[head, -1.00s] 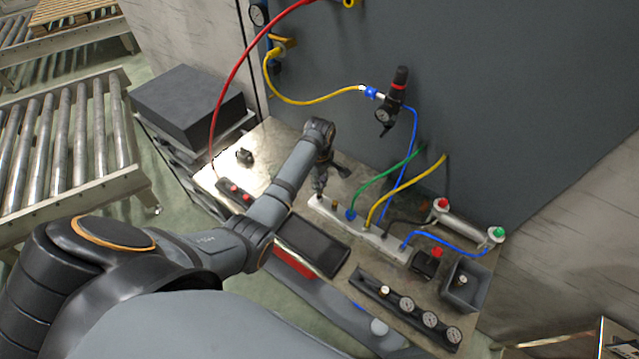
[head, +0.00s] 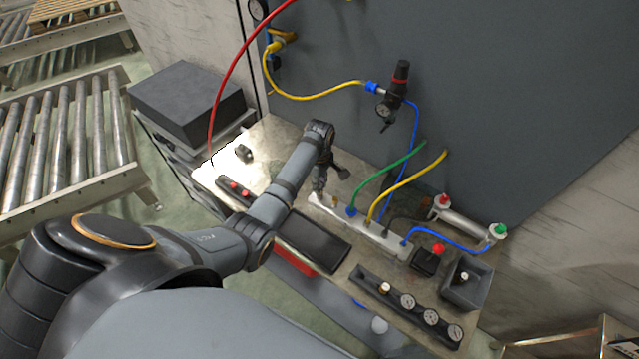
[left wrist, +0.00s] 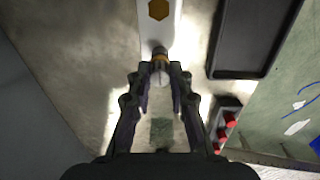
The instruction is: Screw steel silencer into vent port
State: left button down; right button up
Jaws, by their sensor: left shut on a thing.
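My left gripper (head: 320,190) points down over the near left end of the pale manifold block (head: 358,232). In the left wrist view its fingers (left wrist: 160,78) are shut on the steel silencer (left wrist: 160,52), a small grey cylinder with a brass-coloured band. The silencer is at the end of the manifold (left wrist: 160,28), by a brass hexagonal fitting (left wrist: 158,9). I cannot tell whether its thread is in the vent port, which is hidden. In the head view the fingers hide the silencer. My right gripper is not in view.
Green, yellow and blue hoses rise from the manifold. A black tray (head: 312,243) lies in front of it. A gauge rack (head: 418,313), a grey bin (head: 482,290) and a red-button box (head: 428,262) stand to the right. A red-button strip (head: 235,190) lies left.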

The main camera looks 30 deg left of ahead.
pick_arm(q)
jog(key=c, duration=1.1)
grip_release()
jog(key=shift+f, duration=0.1)
jog(key=shift+c, duration=0.2)
notch_tip(320, 180, up, 12)
jog(key=shift+c, duration=0.4)
